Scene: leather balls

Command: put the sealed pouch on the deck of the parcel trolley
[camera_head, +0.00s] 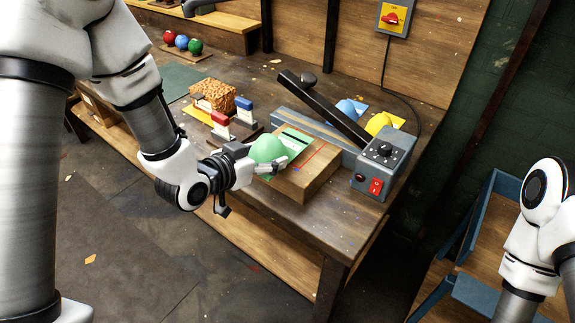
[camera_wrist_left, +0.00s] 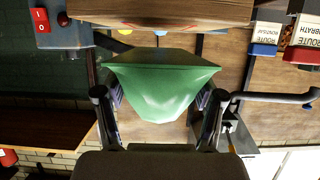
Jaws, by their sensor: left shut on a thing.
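The green pouch (camera_head: 268,150) has a rounded, bulging body and a flat end that lies over a wooden block (camera_head: 308,180) on the bench. My left gripper (camera_head: 258,166) is shut on the bulging part, at the bench's front edge. In the left wrist view the pouch (camera_wrist_left: 165,88) fills the space between the two fingers. Whether its flat end is sealed I cannot tell. A blue-framed stand with wooden boards, apparently the parcel trolley (camera_head: 480,238), stands on the floor at the right, partly hidden by my right arm. My right gripper is out of view.
A sealer with a raised black lever (camera_head: 325,108) and a control box (camera_head: 378,168) stands beside the block. Behind it lie a blue pouch (camera_head: 346,108) and a yellow pouch (camera_head: 379,122). Floor separates bench and trolley.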

